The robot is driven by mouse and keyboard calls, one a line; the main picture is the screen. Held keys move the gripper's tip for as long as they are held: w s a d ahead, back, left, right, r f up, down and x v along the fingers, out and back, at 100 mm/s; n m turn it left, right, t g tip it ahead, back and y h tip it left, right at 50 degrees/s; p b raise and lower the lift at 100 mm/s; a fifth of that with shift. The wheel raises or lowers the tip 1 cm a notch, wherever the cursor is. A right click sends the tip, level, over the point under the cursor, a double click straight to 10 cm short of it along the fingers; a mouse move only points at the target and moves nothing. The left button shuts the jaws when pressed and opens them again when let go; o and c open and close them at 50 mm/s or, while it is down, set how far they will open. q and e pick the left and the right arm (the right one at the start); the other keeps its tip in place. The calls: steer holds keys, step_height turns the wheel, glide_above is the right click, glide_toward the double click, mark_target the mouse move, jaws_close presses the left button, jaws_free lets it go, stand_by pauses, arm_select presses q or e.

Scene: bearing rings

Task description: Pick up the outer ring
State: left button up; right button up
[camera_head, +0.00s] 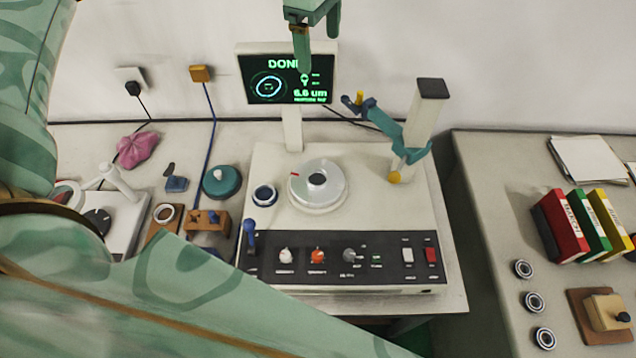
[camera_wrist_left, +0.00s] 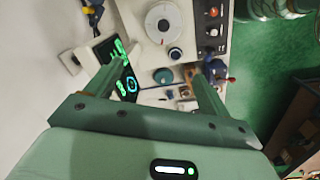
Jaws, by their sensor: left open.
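I cannot tell for sure which one is the outer ring. My left gripper (camera_head: 317,45) hangs at the top of the head view, before the screen and apart from both rings. In the left wrist view its fingers (camera_wrist_left: 158,78) are spread and empty. My right gripper is out of view.
The screen (camera_head: 287,78) reads DONE. A teal probe arm on a post (camera_head: 425,120) stands right of the turntable. A teal round lid (camera_head: 221,181), a pink cloth (camera_head: 138,150) and small blocks lie left. Several bearings (camera_head: 534,302) and binders (camera_head: 590,228) are on the right table.

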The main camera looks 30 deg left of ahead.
arm_select(q)
step_height(320, 180, down, 23)
steer(key=w+b, duration=0.2)
steer(key=b, duration=1.8)
glide_above(317, 179)
steer(key=d, duration=0.1)
steer(key=shift+g, duration=0.4)
steer(key=f, duration=1)
steer(key=shift+w+f, duration=0.2)
steer(key=shift+f, duration=0.2)
steer(key=f, duration=0.1)
steer(key=f+b, duration=0.1)
steer(key=f, duration=0.1)
steer(key=a+f, duration=0.1)
steer(key=f, duration=0.1)
steer(key=shift+s+f+b, duration=0.2)
steer(key=shift+b, duration=0.1)
steer(key=shift+r, duration=0.1)
steer(key=shift+c, duration=0.5)
steer(key=c, duration=1)
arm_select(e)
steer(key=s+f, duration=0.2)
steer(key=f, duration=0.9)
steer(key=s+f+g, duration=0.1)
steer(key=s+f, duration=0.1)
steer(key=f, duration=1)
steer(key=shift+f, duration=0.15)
